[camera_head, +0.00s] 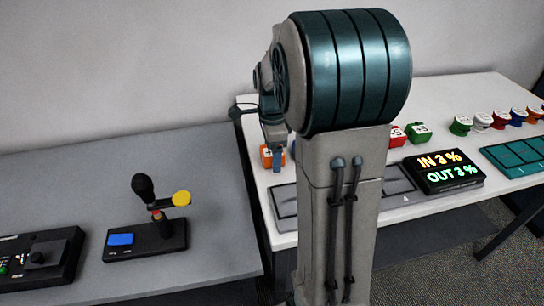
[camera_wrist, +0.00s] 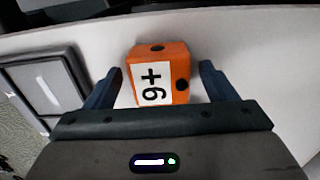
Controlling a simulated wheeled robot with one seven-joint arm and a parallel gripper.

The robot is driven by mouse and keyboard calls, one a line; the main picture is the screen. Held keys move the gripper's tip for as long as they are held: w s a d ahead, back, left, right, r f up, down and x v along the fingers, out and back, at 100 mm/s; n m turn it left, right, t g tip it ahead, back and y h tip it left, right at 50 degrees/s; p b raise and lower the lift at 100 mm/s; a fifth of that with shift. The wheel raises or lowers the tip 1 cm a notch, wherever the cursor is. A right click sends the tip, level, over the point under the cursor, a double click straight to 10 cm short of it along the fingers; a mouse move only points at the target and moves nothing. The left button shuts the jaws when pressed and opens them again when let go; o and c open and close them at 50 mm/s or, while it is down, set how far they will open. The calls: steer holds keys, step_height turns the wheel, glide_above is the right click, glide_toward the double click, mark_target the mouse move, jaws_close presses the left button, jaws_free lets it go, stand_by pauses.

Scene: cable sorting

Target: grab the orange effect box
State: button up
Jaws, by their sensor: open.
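The orange effect box (camera_wrist: 178,62) is a small orange cube with black knobs and a white label. In the wrist view it sits on the white table between the two blue fingers of my gripper (camera_wrist: 158,88). The fingers are open, with a gap showing on each side of the box. In the head view the orange box (camera_head: 266,157) shows at the left end of the white table, partly hidden by my gripper (camera_head: 276,158), which points down at it.
Green (camera_head: 418,132) and red (camera_head: 397,136) boxes stand farther right on the white table (camera_head: 460,95). Grey trays and a lit IN/OUT display (camera_head: 443,171) lie along its front. A grey table (camera_head: 215,200) at left holds a joystick device (camera_head: 147,240). My arm hides the middle.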

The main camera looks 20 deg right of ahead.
steer(key=shift+f, duration=0.15)
steer(key=c, duration=1)
steer(key=shift+c, duration=0.7)
